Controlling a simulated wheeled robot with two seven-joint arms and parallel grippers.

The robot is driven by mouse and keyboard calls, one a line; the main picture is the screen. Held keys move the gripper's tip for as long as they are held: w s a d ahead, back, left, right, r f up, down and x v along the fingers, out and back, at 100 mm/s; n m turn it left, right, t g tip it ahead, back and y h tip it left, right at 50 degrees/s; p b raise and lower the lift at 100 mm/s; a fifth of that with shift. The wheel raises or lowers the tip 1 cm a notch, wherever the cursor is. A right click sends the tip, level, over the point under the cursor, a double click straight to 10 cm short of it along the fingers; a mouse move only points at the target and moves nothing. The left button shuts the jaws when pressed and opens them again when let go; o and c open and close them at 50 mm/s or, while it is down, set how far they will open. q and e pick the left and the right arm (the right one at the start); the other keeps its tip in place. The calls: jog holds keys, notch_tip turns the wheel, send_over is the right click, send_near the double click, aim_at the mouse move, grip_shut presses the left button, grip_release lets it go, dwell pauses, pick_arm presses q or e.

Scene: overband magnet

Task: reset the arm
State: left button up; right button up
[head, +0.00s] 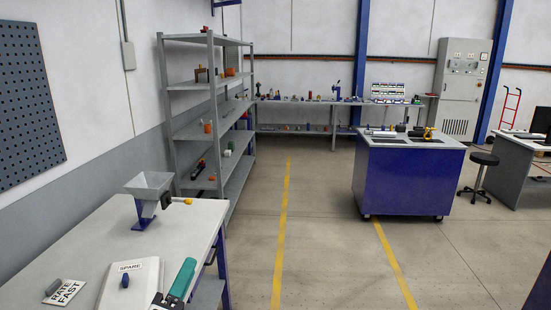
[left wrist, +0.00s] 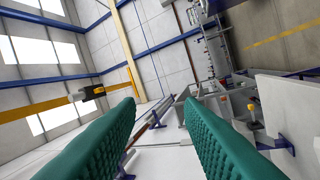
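My left gripper (head: 188,267) reaches in at the bottom of the head view, low over the white table, with one green finger showing clearly. In the left wrist view both green ribbed fingers of the left gripper (left wrist: 158,103) stand apart with nothing between them. The gripper is open and empty. It is in front of the grey hopper (head: 150,186) on its blue stand, apart from it, and to the right of the white SPARE plate (head: 112,291). The hopper's yellow knob also shows at the right of the left wrist view (left wrist: 252,107). My right gripper is in neither view.
The white table (head: 82,242) carries a RATE FAST card (head: 66,292) at its front left. Grey shelving (head: 213,110) stands behind it. A blue cabinet (head: 405,185) and a stool (head: 484,160) stand to the right. The floor between is clear.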

pick_arm(q)
jog(key=s+a+f+n+g+y, duration=0.3)
jog(key=s+f+n+g, duration=0.1)
jog(key=f+n, duration=0.4)
jog(key=s+a+f+n+g+y, duration=0.3)
jog(key=s+f+n+g+y, duration=0.1)
jog(key=f+n, duration=0.35)
jog(key=s+d+f+n+g+h, duration=0.2)
jog(key=s+f+n+g, duration=0.65)
jog(key=s, duration=0.85)
notch_tip(320, 180, down, 30)
jog(key=m+g+b, duration=0.1)
jog(key=g+b, duration=0.1)
jog(key=b, duration=0.1)
pick_arm(e)
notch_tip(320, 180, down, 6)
jog(key=b, duration=0.3)
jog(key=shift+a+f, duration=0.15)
pick_arm(q)
jog(key=s+a+f+g, duration=0.1)
jog(key=s+a+f, duration=0.2)
jog(key=s+f, duration=1.5)
notch_tip(320, 180, down, 3)
jog(key=shift+f+m, duration=0.2)
jog(key=shift+m, duration=0.1)
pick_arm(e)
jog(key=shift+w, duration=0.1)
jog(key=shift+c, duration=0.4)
